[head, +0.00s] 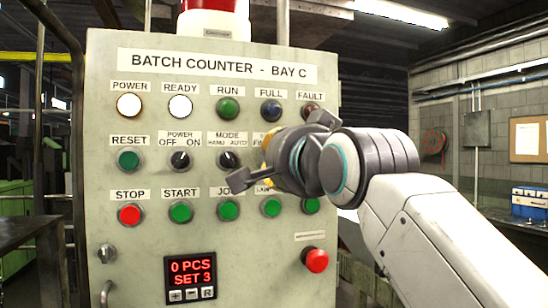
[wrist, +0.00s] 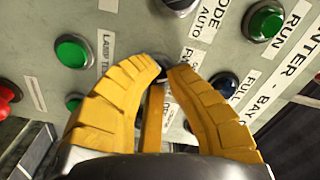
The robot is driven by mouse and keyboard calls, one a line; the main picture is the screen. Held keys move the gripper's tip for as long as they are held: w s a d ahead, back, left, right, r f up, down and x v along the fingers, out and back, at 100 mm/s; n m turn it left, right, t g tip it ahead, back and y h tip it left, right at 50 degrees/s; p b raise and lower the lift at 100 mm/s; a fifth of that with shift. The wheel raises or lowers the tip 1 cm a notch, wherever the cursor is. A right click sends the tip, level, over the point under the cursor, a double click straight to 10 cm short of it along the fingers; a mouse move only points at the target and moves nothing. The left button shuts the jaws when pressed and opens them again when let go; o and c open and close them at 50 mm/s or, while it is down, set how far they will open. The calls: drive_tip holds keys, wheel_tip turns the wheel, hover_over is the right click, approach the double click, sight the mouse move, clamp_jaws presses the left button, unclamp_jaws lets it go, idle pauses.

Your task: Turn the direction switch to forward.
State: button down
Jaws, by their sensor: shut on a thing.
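The direction switch (wrist: 162,77) is a small dark knob on the panel, seen only as a sliver between my fingertips in the wrist view. Its cut-off label (wrist: 190,62), with the letters FW, lies beside it. My gripper (wrist: 163,74) has yellow ribbed fingers, shut on the switch from both sides. The fingers hide most of the knob, so I cannot tell which way it points. In the head view my wrist covers the switch, and only a bit of my yellow gripper (head: 268,146) shows.
The grey panel (head: 105,180) carries lamps above and push buttons below. The mode switch (head: 228,160) is just left of my gripper, and the blue full lamp (wrist: 224,84) is close to a finger. A red stop button (head: 129,214) and a red mushroom button (head: 316,260) stand lower.

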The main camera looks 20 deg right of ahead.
drive_tip(key=shift+w+f, duration=0.25)
drive_tip(key=shift+f, duration=0.35)
drive_tip(key=c, duration=1.2)
unclamp_jaws()
drive_tip(key=shift+d+r, duration=0.1)
drive_tip(key=shift+d, duration=0.05)
drive_tip(key=shift+o, duration=1.1)
drive_tip(key=shift+s+r, duration=0.1)
drive_tip(key=shift+r, duration=0.05)
drive_tip(key=s, duration=1.2)
